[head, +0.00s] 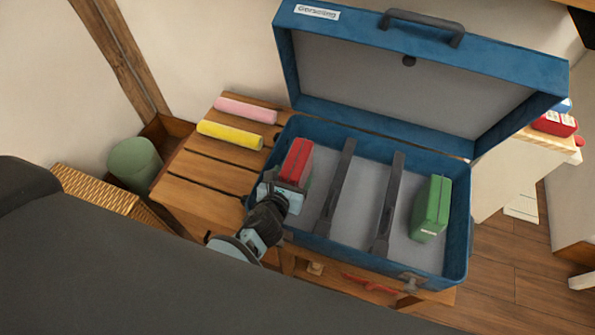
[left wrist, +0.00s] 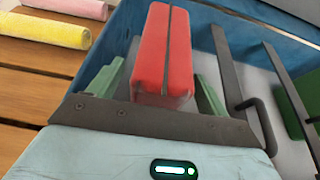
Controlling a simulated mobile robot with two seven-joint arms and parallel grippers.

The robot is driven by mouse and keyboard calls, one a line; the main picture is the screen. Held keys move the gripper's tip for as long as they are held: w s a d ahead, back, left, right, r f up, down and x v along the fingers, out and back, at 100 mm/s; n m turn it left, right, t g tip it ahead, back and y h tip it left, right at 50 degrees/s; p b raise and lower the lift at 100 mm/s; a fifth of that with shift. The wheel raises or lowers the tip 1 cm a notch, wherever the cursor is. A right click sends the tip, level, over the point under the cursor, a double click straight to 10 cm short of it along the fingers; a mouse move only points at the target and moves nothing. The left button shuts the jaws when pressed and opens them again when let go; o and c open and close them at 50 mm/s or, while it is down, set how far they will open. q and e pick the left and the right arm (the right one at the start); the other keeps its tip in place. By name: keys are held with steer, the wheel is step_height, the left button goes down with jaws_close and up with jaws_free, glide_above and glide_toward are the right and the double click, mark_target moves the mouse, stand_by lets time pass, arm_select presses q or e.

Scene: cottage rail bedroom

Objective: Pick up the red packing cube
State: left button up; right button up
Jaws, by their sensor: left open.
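The red packing cube (head: 297,159) stands in the left end of the open blue suitcase (head: 369,266). It also shows in the left wrist view (left wrist: 166,52), upright, with a dark zip line along its top. My left gripper (head: 291,185) is at the near end of the red cube. In the left wrist view its two green fingers (left wrist: 160,88) are apart, one on each side of the cube's near end. Whether they touch it I cannot tell. The head view hides part of the cube behind the gripper. My right gripper is not in view.
A green packing cube (head: 431,209) stands at the suitcase's right end, past two dark straps (head: 388,205). The raised lid (head: 430,75) stands behind. Pink (head: 245,110) and yellow (head: 229,135) rolls lie on the slatted wooden bench (head: 196,190) to the left.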

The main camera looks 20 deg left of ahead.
arm_select(q)
steer(key=shift+w+f, duration=0.2)
steer(key=shift+w, duration=0.25)
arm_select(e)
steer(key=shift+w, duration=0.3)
